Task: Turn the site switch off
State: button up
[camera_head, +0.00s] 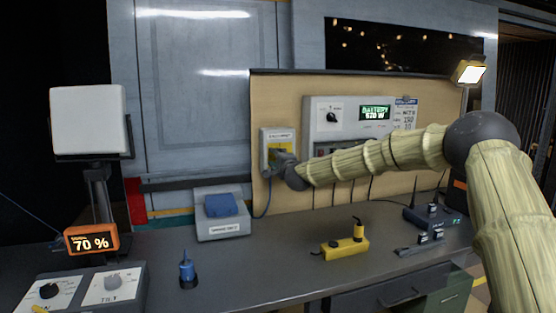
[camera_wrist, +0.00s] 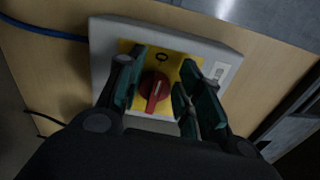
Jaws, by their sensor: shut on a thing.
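The site switch is a grey box (camera_head: 265,138) with a yellow plate, mounted on the wooden panel at the middle of the head view. In the wrist view its grey face (camera_wrist: 105,38) carries a yellow plate with a black O mark near the top and a red rotary knob (camera_wrist: 155,88). The knob's bar points downward in that picture, away from the O. My gripper (camera_wrist: 163,80) has its two green-padded fingers on either side of the knob and is shut on it. In the head view my gripper (camera_head: 283,158) covers much of the switch front.
A battery panel (camera_head: 323,106) with a lit display is right of the switch. On the bench stand a grey box with a blue top (camera_head: 222,228), a blue item (camera_head: 187,272), a yellow device (camera_head: 345,248) and a radio unit (camera_head: 425,220). A lamp (camera_head: 88,118) stands left.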

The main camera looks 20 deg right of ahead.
jog(key=shift+f+n, duration=0.15)
jog(key=shift+n, duration=0.35)
jog(key=o, duration=1)
jog(key=s, duration=1.2)
jog(key=shift+d, duration=0.25)
